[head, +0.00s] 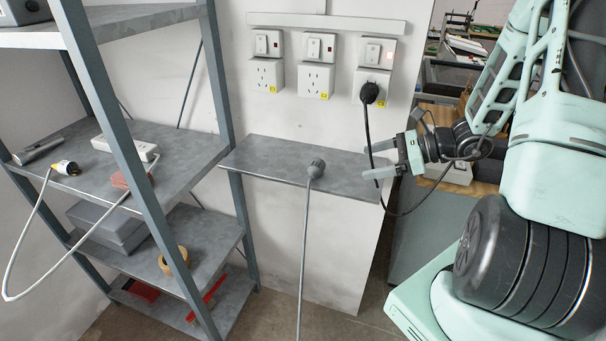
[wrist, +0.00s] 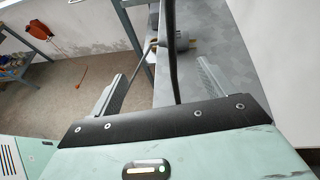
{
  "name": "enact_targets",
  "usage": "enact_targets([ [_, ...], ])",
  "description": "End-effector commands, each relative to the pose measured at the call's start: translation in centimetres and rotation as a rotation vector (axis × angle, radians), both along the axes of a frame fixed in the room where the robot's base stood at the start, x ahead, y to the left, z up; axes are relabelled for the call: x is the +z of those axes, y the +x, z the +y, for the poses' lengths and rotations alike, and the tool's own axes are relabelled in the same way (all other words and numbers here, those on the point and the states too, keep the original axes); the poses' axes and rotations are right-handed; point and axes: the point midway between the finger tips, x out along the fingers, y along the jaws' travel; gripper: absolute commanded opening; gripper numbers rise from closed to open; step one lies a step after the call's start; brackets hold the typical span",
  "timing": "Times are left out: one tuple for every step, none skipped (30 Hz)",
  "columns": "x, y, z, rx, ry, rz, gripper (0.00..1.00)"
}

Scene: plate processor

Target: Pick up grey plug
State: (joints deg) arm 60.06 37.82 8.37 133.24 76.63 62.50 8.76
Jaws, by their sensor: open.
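The grey plug (head: 316,168) lies on the narrow grey shelf (head: 262,160) below the wall sockets. Its grey cable (head: 303,240) hangs over the shelf's front edge towards the floor. My gripper (head: 370,160) is open, to the right of the plug and clearly apart from it, with its fingers pointing left. In the wrist view the two fingers (wrist: 160,72) are spread with no plug between them. A small shape beyond the fingertips there lies partly behind a black cable, and I cannot make it out clearly.
A black plug (head: 369,92) sits in the right socket; its black cable (head: 368,135) hangs down past my fingertips and crosses the wrist view (wrist: 172,60). A metal rack (head: 185,165) stands left, holding a yellow-and-white plug (head: 66,168) and a power strip (head: 127,146). The shelf around the grey plug is clear.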

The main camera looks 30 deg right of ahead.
Motion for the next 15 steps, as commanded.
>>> enact_targets([
  [-0.2,-0.3,-1.5,-0.06,0.022,0.003,0.81],
  [-0.3,-0.4,-2.1,-0.086,0.032,0.003,0.81],
  [-0.4,-0.4,-2.6,-0.11,0.042,0.004,0.81],
  [-0.5,-0.4,-2.9,-0.123,0.047,0.004,0.81],
  [-0.5,-0.3,-3.0,-0.132,0.05,0.004,0.81],
  [-0.6,-0.1,-2.9,-0.137,0.052,0.003,0.81],
  [-0.8,0.1,-2.8,-0.137,0.052,0.003,0.81],
  [-0.9,0.4,-2.5,-0.137,0.055,0.004,0.81],
  [-1.1,1.0,-2.0,-0.134,0.055,0.004,0.81],
  [-1.3,1.4,-1.6,-0.134,0.055,0.004,0.81],
  [-1.5,1.8,-1.3,-0.133,0.054,0.005,0.81],
  [-1.8,2.5,-0.8,-0.131,0.054,0.005,0.81],
  [-2.1,2.9,-0.4,-0.131,0.055,0.004,0.81],
  [-2.3,3.4,0.0,-0.132,0.055,0.006,0.81],
  [-2.6,4.0,0.5,-0.13,0.053,0.006,0.81],
])
